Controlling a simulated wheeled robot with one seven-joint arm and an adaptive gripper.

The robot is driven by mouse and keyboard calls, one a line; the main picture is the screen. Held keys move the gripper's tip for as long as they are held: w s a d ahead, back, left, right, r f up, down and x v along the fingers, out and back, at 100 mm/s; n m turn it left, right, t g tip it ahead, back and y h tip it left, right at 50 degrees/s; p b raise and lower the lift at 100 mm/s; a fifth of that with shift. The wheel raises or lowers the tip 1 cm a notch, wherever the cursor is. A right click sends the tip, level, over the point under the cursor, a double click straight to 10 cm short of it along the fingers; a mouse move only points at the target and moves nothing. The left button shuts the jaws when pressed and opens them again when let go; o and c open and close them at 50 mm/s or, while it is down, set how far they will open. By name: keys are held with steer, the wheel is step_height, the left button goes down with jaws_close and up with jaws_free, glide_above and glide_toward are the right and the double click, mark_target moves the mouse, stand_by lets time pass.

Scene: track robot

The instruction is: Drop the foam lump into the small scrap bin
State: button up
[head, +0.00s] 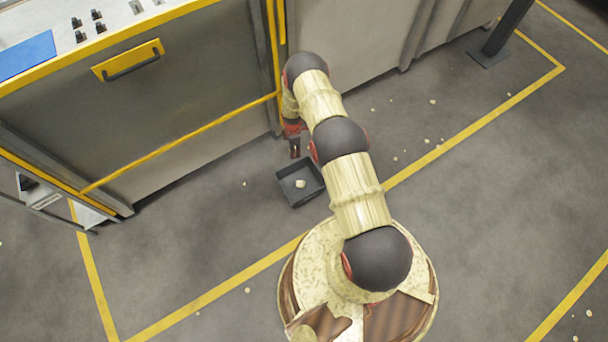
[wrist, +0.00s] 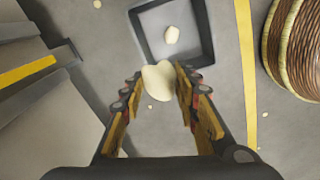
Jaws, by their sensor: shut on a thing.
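My gripper (wrist: 158,78) is shut on a pale cream foam lump (wrist: 157,86), which sits between the fingertips in the wrist view. The small dark scrap bin (wrist: 197,48) lies just beyond and below the fingertips there, and the held lump overlaps its near edge in the picture. Another pale lump (wrist: 172,34) lies inside the bin. In the head view the bin (head: 312,194) stands on the floor, with a pale lump (head: 300,184) in it. My gripper (head: 295,149) is just above the bin's far edge in that picture; the held lump cannot be made out there.
A large grey machine (head: 170,115) with a yellow rail (head: 180,143) stands close by on the left and behind. Small pale scraps (head: 394,158) are scattered on the grey floor. Yellow lines (head: 470,130) mark the floor. Floor left of the bin is mostly clear.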

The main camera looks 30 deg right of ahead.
steer(key=shift+s+d+f+n+b, duration=0.35)
steer(key=shift+s+f+n+b, duration=0.5)
steer(key=shift+f, duration=2.8)
steer(key=shift+s+d+f+n+b, duration=0.4)
steer(key=shift+s+f+b, duration=0.7)
steer(key=shift+f, duration=2.55)
steer(key=shift+s+d+f+n+b, duration=0.3)
steer(key=shift+s+f+n+b, duration=0.55)
steer(key=shift+f, duration=2.8)
steer(key=o, duration=0.9)
steer(key=shift+r, duration=0.15)
step_height(320, 180, up, 12)
